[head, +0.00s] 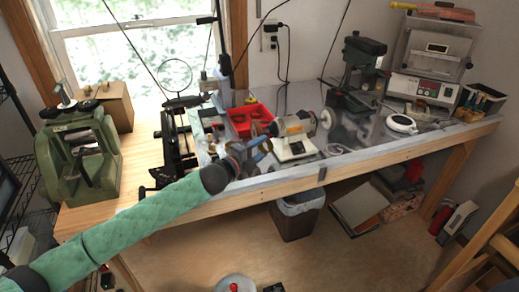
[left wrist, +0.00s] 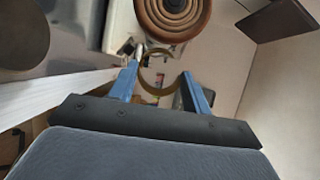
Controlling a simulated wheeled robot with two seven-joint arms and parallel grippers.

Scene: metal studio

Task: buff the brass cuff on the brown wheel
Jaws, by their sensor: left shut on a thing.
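The brass cuff (left wrist: 157,89) is an open ring between the two blue fingers of my left gripper (left wrist: 161,73) in the left wrist view. My left gripper is shut on it. The brown wheel (left wrist: 172,16), with concentric rings on its face, shows just beyond the cuff at the top of that view. I cannot tell whether they touch. In the head view my left gripper (head: 257,152) is at the left side of the buffing machine (head: 296,128), which has a white wheel (head: 325,118) on its right end. My right gripper is not in view.
The machine stands on the metal-topped bench (head: 350,157). A red tray (head: 250,120) lies behind my left gripper. A dark drill press (head: 357,75) stands to the right, and a green rolling machine (head: 79,155) stands far left. A bin (head: 298,215) is below the bench edge.

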